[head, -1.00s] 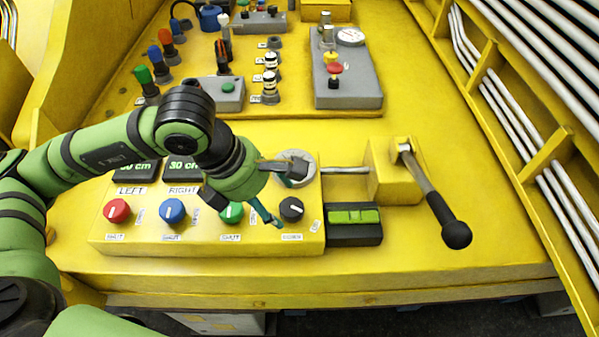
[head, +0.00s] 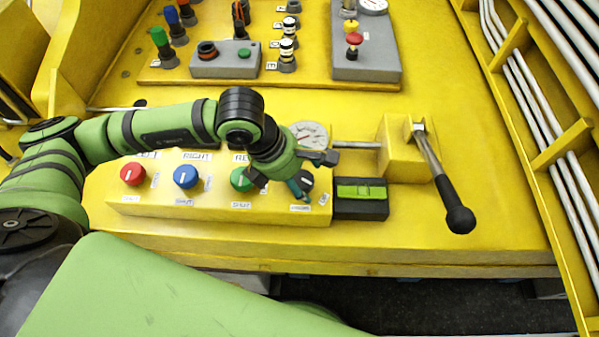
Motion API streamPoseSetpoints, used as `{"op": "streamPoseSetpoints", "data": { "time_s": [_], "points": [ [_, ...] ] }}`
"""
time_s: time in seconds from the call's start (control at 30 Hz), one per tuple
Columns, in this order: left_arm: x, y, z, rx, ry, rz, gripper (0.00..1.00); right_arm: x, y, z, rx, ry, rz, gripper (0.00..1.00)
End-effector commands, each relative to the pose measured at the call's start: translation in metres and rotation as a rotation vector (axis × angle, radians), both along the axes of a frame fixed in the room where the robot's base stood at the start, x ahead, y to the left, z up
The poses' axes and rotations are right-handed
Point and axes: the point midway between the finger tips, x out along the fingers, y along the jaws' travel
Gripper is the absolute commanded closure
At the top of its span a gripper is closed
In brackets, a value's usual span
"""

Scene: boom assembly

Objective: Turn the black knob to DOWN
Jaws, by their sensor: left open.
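The black knob (head: 307,181) sits at the right end of the yellow control box (head: 215,213), partly hidden by my left gripper. A small label lies below it, too small to read. My left gripper (head: 314,173) is open, with one finger (head: 299,189) over the knob's left side and the other (head: 325,157) above and to the right of it. I cannot tell whether the fingers touch the knob. My right gripper is not in view.
Red (head: 133,174), blue (head: 185,177) and green (head: 241,179) knobs line the box to the left. A round gauge (head: 307,135) is just behind the gripper. A green-lit black module (head: 361,198) and a black-handled lever (head: 459,219) stand to the right.

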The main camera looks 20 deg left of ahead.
Motion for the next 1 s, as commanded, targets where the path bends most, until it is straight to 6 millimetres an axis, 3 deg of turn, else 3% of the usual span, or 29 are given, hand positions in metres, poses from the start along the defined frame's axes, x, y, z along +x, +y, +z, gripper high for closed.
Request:
{"op": "streamPoseSetpoints", "data": {
  "time_s": [0.07, 0.1, 0.2, 0.63, 1.0],
  "points": [
    [0.000, 0.000, 0.000, 0.000, 0.000, 0.000, 0.32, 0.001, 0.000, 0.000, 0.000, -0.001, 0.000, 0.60],
    [0.000, 0.000, 0.000, 0.000, 0.000, 0.000, 0.48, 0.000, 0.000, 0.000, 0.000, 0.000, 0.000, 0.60],
    [0.000, 0.000, 0.000, -0.001, 0.000, 0.000, 0.83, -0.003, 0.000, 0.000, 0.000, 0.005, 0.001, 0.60],
    [0.001, -0.002, -0.002, -0.007, -0.004, -0.048, 0.83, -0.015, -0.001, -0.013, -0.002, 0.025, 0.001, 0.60],
    [0.003, -0.003, -0.006, -0.009, -0.010, -0.312, 0.84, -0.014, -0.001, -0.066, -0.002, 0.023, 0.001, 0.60]
  ]
}}
